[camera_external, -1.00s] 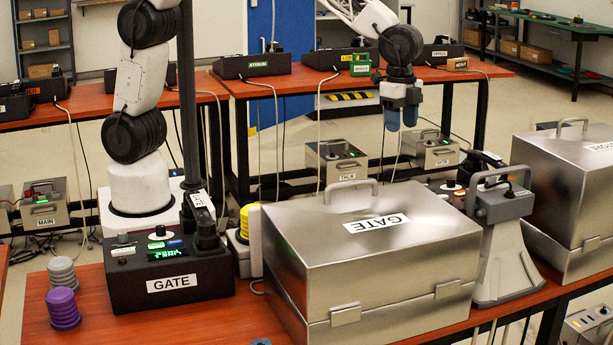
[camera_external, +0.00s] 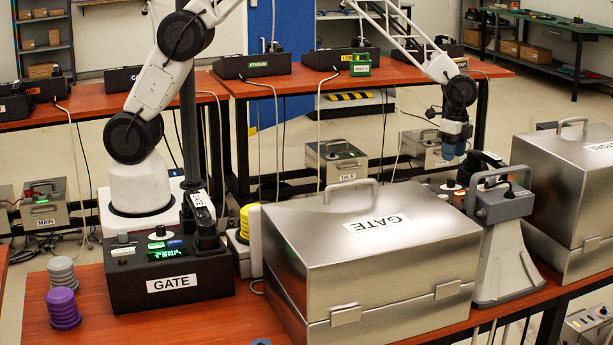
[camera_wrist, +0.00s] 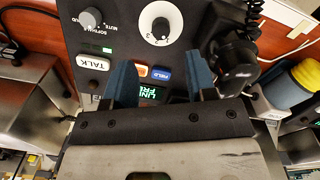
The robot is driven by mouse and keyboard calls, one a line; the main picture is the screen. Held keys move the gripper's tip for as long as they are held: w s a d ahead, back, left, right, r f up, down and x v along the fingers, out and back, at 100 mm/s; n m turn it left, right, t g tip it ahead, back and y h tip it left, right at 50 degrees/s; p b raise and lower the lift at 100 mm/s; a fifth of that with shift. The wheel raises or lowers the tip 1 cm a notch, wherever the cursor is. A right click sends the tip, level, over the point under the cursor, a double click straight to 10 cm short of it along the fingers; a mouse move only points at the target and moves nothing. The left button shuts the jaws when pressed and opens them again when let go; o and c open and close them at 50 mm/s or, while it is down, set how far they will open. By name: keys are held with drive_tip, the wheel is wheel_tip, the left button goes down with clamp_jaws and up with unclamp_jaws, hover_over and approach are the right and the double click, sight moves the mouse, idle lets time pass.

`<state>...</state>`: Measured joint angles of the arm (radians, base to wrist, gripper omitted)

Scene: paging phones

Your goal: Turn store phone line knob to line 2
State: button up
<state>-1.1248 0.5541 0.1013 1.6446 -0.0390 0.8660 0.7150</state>
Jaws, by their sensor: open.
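My gripper (camera_external: 452,154) is above a dark phone unit (camera_external: 436,184), mostly hidden behind the silver GATE case in the external view. In the wrist view the black phone panel (camera_wrist: 125,45) fills the upper middle. It has a dark round knob with a light pointer on a white numbered dial (camera_wrist: 160,28); its setting is too small to read. My open blue fingers (camera_wrist: 161,80) are apart and empty, over the panel's lower part near the green display (camera_wrist: 148,94), short of the dial. The display text is partly hidden and upside down. No store label shows on this phone.
A second knob (camera_wrist: 91,18) and a white TALK button (camera_wrist: 92,62) are left of the dial. A black handset with coiled cord (camera_wrist: 238,60) is at its right. The silver GATE case (camera_external: 370,250), a grey handled stand (camera_external: 500,205) and another silver case (camera_external: 575,170) crowd the phone.

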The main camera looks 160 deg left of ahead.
sight(450, 179)
drive_tip(key=shift+f, duration=0.15)
drive_tip(key=shift+d+f, duration=0.1)
drive_tip(key=shift+f, duration=3.7)
drive_tip(key=c, duration=0.9)
